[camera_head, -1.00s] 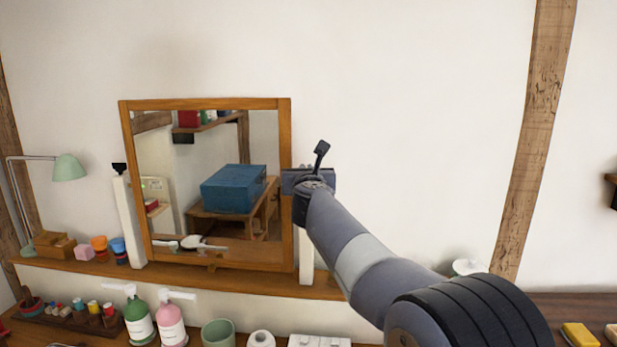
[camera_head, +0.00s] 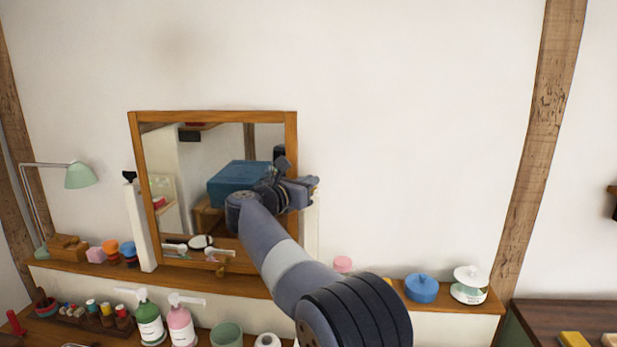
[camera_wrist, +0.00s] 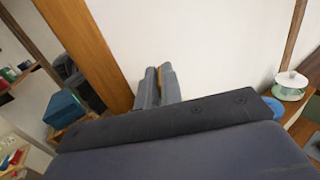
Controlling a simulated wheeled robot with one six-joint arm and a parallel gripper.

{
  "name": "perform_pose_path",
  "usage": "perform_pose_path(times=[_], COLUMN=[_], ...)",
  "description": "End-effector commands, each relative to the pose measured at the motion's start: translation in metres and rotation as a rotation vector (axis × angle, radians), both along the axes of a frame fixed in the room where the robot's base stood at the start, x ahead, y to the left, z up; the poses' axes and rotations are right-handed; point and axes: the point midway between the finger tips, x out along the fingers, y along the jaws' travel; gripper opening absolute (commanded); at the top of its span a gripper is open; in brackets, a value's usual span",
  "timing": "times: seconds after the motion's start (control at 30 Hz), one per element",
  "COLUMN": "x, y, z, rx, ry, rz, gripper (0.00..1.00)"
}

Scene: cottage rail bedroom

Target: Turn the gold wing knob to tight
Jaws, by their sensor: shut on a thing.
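The mirror in its wooden frame (camera_head: 292,130) stands on the shelf between white posts. My gripper (camera_head: 314,184) is at the top of the right post (camera_head: 313,232), beside the frame's right edge. In the wrist view my gripper (camera_wrist: 158,72) has its two fingers close together. A gold-brown sliver, seemingly the gold wing knob (camera_wrist: 167,70), shows at the fingertips, and the gripper is shut on it. The fingers hide most of the knob, so its angle cannot be told. A black knob (camera_head: 129,176) tops the left post.
The wooden shelf (camera_head: 110,272) holds a green lamp (camera_head: 80,176), small pots, a blue lidded pot (camera_head: 421,289) and a white scale-like item (camera_head: 470,284). Pump bottles (camera_head: 150,324) stand below. The wall right of the mirror is clear.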

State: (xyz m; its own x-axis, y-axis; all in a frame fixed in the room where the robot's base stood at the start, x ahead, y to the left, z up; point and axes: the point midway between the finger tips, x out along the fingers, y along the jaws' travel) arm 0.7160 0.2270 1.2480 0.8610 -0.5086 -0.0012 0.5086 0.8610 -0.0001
Motion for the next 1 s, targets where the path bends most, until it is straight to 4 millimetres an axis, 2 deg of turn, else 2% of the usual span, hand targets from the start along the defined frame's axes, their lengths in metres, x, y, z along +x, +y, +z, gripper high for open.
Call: perform_pose_path(times=[0.03, 0.47, 0.5, 0.77, 1.0], x=[0.0001, -0.0002, -0.0002, 0.0000, 0.0002], y=[0.0005, 0.0001, 0.0001, 0.0001, 0.0009], z=[0.0047, 0.0041, 0.0042, 0.0020, 0.0006], rx=[0.000, 0.000, 0.000, 0.000, -0.001], ry=[-0.007, -0.008, -0.008, -0.004, -0.002], rz=[-0.003, -0.013, -0.013, -0.014, -0.012], gripper=[0.00, 0.00, 0.07, 0.28, 0.28])
